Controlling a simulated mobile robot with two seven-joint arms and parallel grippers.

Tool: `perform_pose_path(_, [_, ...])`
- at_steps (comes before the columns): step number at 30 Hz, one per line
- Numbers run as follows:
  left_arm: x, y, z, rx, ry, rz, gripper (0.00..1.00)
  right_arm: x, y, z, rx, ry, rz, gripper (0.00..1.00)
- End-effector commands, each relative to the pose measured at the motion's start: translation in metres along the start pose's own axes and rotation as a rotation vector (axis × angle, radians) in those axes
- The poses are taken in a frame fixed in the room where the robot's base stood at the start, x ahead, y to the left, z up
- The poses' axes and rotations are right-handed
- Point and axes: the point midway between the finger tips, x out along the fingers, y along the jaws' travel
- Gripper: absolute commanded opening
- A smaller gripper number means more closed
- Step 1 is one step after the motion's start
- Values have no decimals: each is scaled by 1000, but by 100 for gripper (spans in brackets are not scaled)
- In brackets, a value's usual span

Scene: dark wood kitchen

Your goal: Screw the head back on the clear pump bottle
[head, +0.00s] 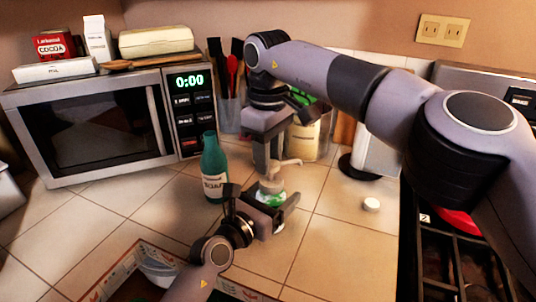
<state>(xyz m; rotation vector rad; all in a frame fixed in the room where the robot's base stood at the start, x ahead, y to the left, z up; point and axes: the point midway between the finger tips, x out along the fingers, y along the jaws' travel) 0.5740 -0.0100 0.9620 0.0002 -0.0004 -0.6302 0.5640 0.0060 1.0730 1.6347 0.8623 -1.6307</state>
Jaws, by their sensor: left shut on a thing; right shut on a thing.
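The clear pump bottle (270,198) stands upright on the tiled counter, with green showing low on its body. My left gripper (281,214) reaches in from below and is shut on the bottle's body, hiding part of it. The pale pump head (290,162) is directly above the bottle, its spout pointing right. My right gripper (267,168) comes down from above and is shut on the pump head, covering its top. Whether the head sits fully on the neck cannot be told.
A teal bottle (214,167) stands close left of my grippers. A microwave (95,128) is at the back left. A small white cap (371,204) lies to the right.

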Motion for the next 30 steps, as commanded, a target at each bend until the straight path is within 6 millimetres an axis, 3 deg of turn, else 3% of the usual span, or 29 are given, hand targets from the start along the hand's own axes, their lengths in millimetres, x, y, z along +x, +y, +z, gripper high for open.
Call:
perform_pose_path(8, [0, 1, -1, -1, 2, 1, 0, 0, 1, 1, 10, -2, 1, 0])
perform_pose_path(9, [0, 1, -1, -1, 2, 2, 0, 0, 1, 1, 10, -2, 1, 36])
perform_pose_path(11, [0, 1, -1, -1, 2, 2, 0, 0, 1, 1, 9, -2, 1, 56])
perform_pose_path(12, [0, 1, -1, -1, 2, 2, 0, 0, 1, 1, 9, -2, 1, 58])
perform_pose_path(20, [0, 1, -1, -1, 2, 1, 0, -1, 0, 0, 8, -1, 1, 58])
perform_pose_path(30, [0, 0, -1, -1, 2, 1, 0, -39, 0, -1, 9, 2, 2, 58])
